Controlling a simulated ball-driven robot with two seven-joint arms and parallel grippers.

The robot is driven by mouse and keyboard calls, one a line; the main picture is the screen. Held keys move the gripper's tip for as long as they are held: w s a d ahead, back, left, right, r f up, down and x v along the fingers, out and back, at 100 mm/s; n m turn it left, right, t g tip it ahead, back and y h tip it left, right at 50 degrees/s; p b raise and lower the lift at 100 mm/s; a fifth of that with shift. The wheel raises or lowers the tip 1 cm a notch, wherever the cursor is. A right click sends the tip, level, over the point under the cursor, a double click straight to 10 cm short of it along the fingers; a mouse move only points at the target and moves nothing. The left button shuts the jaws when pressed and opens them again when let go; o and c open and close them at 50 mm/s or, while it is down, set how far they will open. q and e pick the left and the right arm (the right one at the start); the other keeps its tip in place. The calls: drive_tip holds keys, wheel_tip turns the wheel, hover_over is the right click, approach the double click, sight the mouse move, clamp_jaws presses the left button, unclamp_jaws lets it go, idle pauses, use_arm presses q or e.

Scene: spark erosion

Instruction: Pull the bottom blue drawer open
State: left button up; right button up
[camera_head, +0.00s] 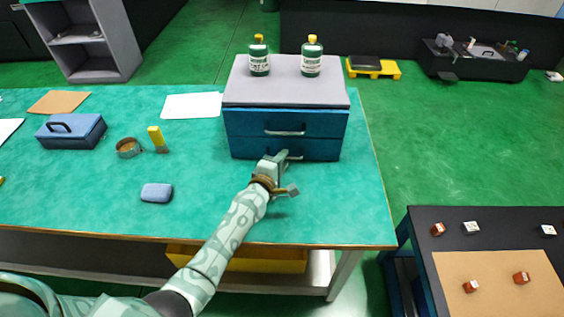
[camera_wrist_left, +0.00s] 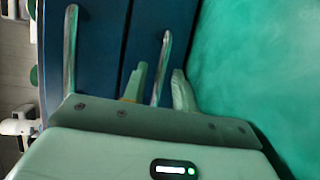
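The drawer unit has two blue drawers under a grey top. The bottom blue drawer (camera_head: 245,147) looks shut and sits just above the green tabletop. Its metal handle (camera_head: 295,157) is partly hidden behind my left gripper (camera_head: 278,163). In the left wrist view the bottom drawer's handle (camera_wrist_left: 163,65) lies between the two fingers of my left gripper (camera_wrist_left: 160,88). The fingers are apart, with visible gaps to the handle. The top blue drawer (camera_head: 245,121) also looks shut; its handle (camera_wrist_left: 70,45) shows at left in the wrist view. My right gripper is not in view.
Two green bottles (camera_head: 259,57) (camera_head: 311,57) with yellow caps stand on the unit. The green table (camera_head: 330,210) is clear in front of the drawers. A blue box (camera_head: 70,132), a tape roll (camera_head: 128,147) and a blue block (camera_head: 157,193) lie to the left.

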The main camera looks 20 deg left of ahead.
use_arm(q)
clamp_jaws()
drive_tip(key=shift+s, duration=0.1)
drive_tip(key=s+d+p, duration=0.1)
drive_tip(key=s, duration=0.4)
drive_tip(key=s+d+p, duration=0.2)
drive_tip(key=s, duration=0.3)
drive_tip(key=s+d+p, duration=0.1)
drive_tip(key=s+p, duration=0.1)
drive_tip(key=s, duration=0.3)
drive_tip(key=shift+s+d, duration=0.3)
drive_tip(key=shift+s, duration=0.05)
drive_tip(key=shift+s+d, duration=0.2)
drive_tip(key=shift+s, duration=0.6)
drive_tip(key=shift+o, duration=1.3)
unclamp_jaws()
